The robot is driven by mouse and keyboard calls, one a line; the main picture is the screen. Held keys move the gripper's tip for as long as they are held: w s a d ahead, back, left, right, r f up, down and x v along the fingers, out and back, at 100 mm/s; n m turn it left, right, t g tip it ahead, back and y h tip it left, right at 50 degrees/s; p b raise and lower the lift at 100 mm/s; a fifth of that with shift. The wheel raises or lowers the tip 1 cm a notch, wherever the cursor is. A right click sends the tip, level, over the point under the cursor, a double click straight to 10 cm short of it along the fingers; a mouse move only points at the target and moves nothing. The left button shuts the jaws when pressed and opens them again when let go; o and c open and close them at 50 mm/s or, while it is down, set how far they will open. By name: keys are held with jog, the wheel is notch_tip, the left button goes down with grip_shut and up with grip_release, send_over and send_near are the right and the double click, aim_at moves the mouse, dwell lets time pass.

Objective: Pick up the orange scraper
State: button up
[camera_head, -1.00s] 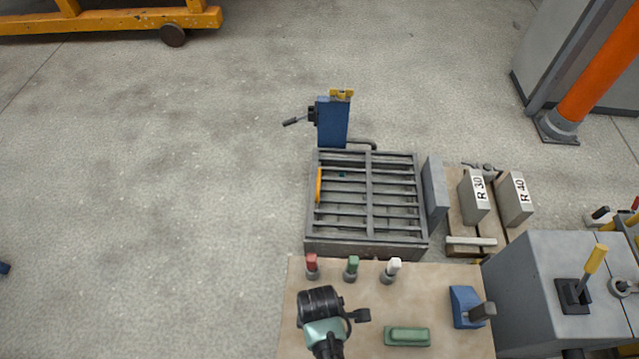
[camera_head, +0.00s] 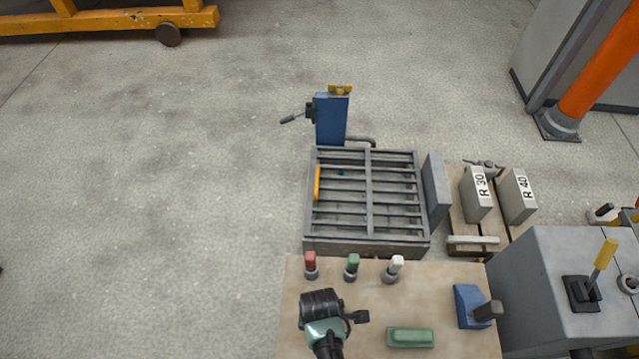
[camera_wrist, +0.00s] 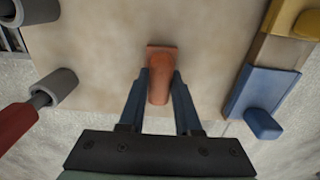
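The orange scraper (camera_wrist: 159,76) shows in the wrist view, with a wide flat end and a rounded handle, above the beige tabletop (camera_wrist: 105,50). My gripper (camera_wrist: 161,78) has one dark blue finger on each side of the handle. The fingers appear very close to it, and I cannot tell whether they press on it. I also cannot tell whether the scraper rests on the table. In the head view, my gripper (camera_head: 326,308) is over the near left part of the table (camera_head: 440,285), and the scraper is not visible there.
Red (camera_head: 310,262), green (camera_head: 352,264) and white (camera_head: 395,266) handles stand in grey holders along the table's far edge. A green block (camera_head: 410,337) and a blue block (camera_head: 468,306) lie right. A slatted mould (camera_head: 308,225) stands beyond. Open floor is left.

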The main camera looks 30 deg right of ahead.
grip_shut()
notch_tip(320, 180, up, 10)
jog(key=p, duration=0.5)
